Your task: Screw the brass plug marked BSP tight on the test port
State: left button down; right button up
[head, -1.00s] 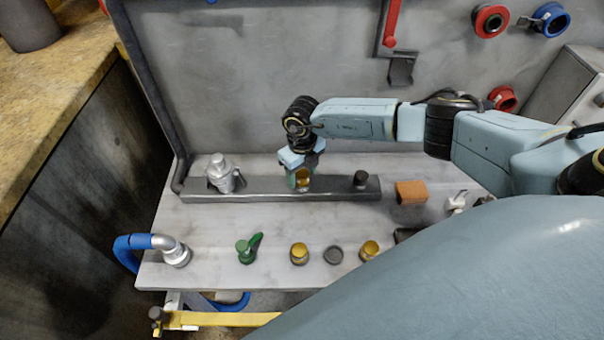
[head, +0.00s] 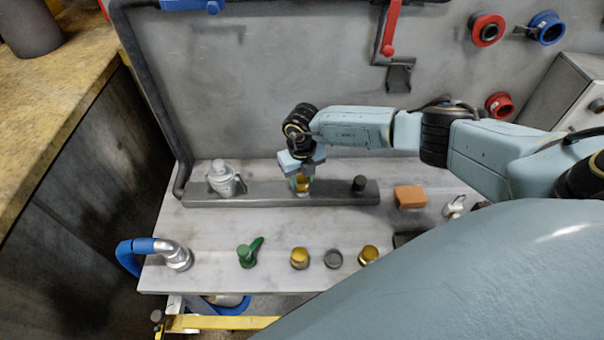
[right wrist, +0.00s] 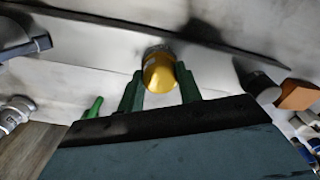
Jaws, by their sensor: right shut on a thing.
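My right gripper (head: 302,184) points down over the middle of the grey metal bar at the back of the bench. It is shut on a brass plug (head: 303,188). In the right wrist view the rounded brass plug (right wrist: 160,74) sits between the two green fingers (right wrist: 159,88), with a darker ring at its far end against the bar. The test port under the plug is hidden, and I cannot tell how far the plug is seated. No BSP mark is legible. Two more brass pieces (head: 299,258) (head: 368,255) stand at the bench front. My left gripper is not in view.
The bar (head: 255,200) also carries a silver fitting (head: 222,180) and a black stub (head: 359,184). On the bench are a blue hose end (head: 140,246), a green-handled fitting (head: 248,254), a grey ring (head: 333,259) and an orange block (head: 410,196).

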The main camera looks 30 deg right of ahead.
jog(key=shift+r+m+p, duration=0.1)
jog(key=shift+m+p, duration=0.2)
jog(key=shift+m, duration=0.7)
jog(key=m+p, duration=0.1)
jog(key=m, duration=0.2)
jog(key=shift+p, duration=0.4)
jog(key=shift+m+p, duration=0.4)
jog(key=shift+m, duration=0.6)
